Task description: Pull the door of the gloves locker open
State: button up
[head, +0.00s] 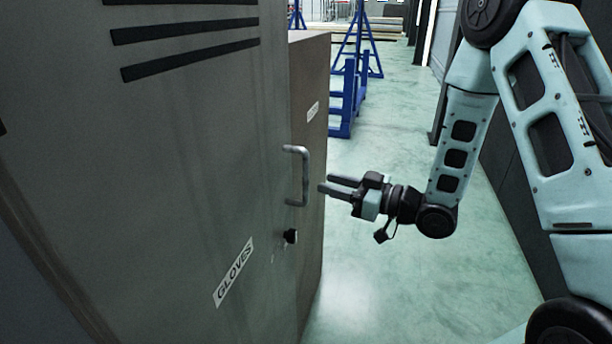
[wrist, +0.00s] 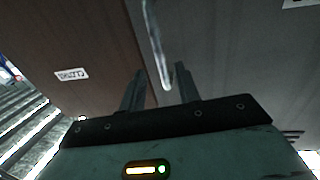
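The gloves locker door (head: 225,150) is a grey-brown panel with a "GLOVES" label (head: 233,272) low on it. It appears shut. A vertical metal bar handle (head: 305,175) stands out near its right edge, with a dark lock knob (head: 290,236) below it. My gripper (head: 323,185) is just right of the handle in the head view, fingers pointing at it and apart, with nothing seen between them. In the wrist view the handle (wrist: 157,50) hangs ahead of my gripper (wrist: 161,78), its lower end close to the right finger. Whether they touch is unclear.
The locker's side wall (head: 312,140) bears a small white label, also seen in the wrist view (wrist: 72,74). Blue stands (head: 347,95) are behind the locker. Green floor (head: 390,290) lies open right of it. A dark wall runs along the right.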

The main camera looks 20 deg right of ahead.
aim_at(306, 199)
jog(key=p+x, duration=0.1)
jog(key=x, duration=0.6)
grip_shut()
